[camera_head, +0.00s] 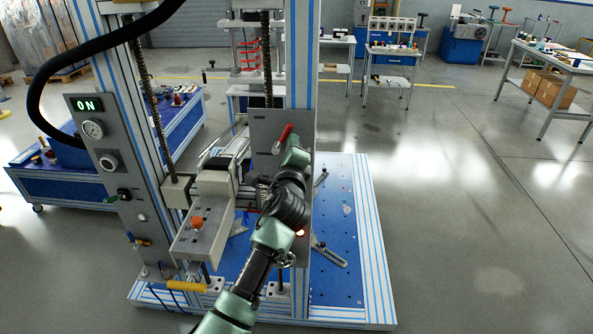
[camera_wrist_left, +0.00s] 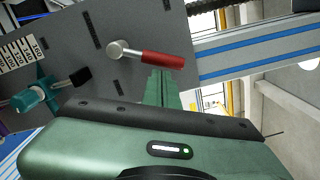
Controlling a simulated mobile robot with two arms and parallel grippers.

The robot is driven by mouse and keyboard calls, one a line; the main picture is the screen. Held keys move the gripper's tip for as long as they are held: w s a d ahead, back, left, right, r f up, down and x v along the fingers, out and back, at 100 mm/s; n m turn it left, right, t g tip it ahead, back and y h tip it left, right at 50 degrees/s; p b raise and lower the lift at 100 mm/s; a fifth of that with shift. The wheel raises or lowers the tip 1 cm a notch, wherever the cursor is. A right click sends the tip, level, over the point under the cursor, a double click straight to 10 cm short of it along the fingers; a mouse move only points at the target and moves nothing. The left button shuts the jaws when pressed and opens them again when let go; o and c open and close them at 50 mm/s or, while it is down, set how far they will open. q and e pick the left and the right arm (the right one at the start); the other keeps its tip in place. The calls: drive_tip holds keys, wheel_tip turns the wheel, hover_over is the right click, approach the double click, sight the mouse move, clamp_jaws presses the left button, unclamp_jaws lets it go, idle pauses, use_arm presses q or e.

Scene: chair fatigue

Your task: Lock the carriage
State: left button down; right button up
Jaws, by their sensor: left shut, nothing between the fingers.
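The carriage's grey plate (camera_head: 262,122) stands upright on the blue-striped column of the test rig. A red-handled lever (camera_head: 285,134) is on this plate, its handle tilted up to the right. In the left wrist view, the lever (camera_wrist_left: 160,60) has a silver pivot at its left end, and its red handle points right. My left gripper (camera_head: 296,152) is in front of the plate, just below the red handle. Its green fingers (camera_wrist_left: 162,85) are shut and empty, close to the handle; whether they touch it I cannot tell. My right gripper is out of view.
A control panel (camera_head: 97,125) reading ON is at the left of the rig. A grey box with an orange knob (camera_head: 197,221) sits left of my arm. The blue slotted base (camera_head: 345,225) lies below. Open floor lies right.

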sight(283, 133)
use_arm(q)
drive_tip(key=a+n, duration=0.1)
drive_tip(key=n, duration=0.1)
drive_tip(key=a+r+n, duration=0.1)
drive_tip(key=n, duration=0.1)
drive_tip(key=shift+w+r+p, duration=0.2)
drive_tip(key=shift+p, duration=0.15)
drive_tip(key=shift+a+r+n, duration=0.15)
drive_tip(key=shift+a+n, duration=0.15)
drive_tip(key=shift+n, duration=0.5)
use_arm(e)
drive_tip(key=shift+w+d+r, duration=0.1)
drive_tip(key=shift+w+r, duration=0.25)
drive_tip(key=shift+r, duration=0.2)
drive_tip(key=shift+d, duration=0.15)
